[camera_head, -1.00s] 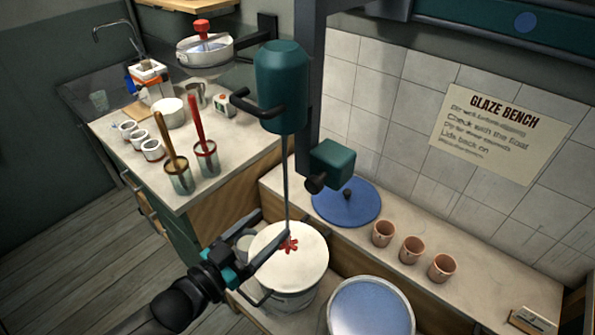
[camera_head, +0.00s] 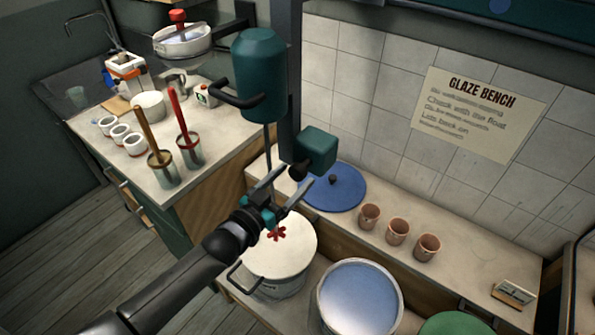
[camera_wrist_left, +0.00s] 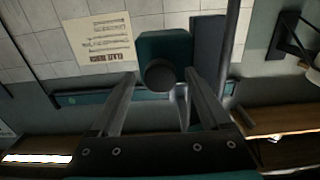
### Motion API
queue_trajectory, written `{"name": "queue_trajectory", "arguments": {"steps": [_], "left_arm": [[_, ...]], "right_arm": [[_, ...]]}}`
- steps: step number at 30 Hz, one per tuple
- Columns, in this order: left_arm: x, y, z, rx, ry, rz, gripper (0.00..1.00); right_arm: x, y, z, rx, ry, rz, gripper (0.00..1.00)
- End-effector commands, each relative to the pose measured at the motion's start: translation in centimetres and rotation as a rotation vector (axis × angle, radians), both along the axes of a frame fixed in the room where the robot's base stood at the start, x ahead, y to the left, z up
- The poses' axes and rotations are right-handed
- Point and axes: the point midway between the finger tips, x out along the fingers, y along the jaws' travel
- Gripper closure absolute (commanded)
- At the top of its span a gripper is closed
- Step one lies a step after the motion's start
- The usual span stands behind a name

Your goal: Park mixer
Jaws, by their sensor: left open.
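The mixer has a teal motor body (camera_head: 258,75) with a black side handle (camera_head: 237,97), hung beside a dark upright post. Its thin shaft runs down to a red paddle (camera_head: 277,234) at the white surface of a bucket (camera_head: 285,250). A teal block (camera_head: 316,148) with a black round knob (camera_head: 299,168) sits low on the post. The knob also shows in the left wrist view (camera_wrist_left: 160,75), seen end-on between the fingertips. My left gripper (camera_head: 293,180) is open just below the knob, pointing at it; contact cannot be told. My right gripper is not in view.
A bucket of blue liquid (camera_head: 360,298) stands right of the white one. A blue lid (camera_head: 338,188) and three clay cups (camera_head: 397,232) lie on the ledge behind. A side counter (camera_head: 165,195) at the left holds two pots with tools. A green round thing (camera_head: 460,325) is cut off below.

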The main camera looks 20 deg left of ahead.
Motion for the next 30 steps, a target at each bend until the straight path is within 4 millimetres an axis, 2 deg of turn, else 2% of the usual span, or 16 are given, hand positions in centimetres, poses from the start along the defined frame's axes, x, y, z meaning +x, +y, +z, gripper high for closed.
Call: {"name": "queue_trajectory", "arguments": {"steps": [3, 7, 18, 30], "left_arm": [[1.3, -0.4, 0.0, 0.0, 0.0, 0.001, 0.2], [2.0, -0.7, 0.0, 0.0, 0.001, 0.0, 0.2], [2.4, -0.9, 0.0, 0.0, 0.0, 0.0, 0.2], [2.3, -0.8, 0.0, 0.0, 0.001, 0.0, 0.64]], "right_arm": [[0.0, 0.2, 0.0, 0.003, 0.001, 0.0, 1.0], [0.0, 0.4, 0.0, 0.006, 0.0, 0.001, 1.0], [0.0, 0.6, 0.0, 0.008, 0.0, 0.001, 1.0], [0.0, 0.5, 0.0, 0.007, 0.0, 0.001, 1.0]]}}
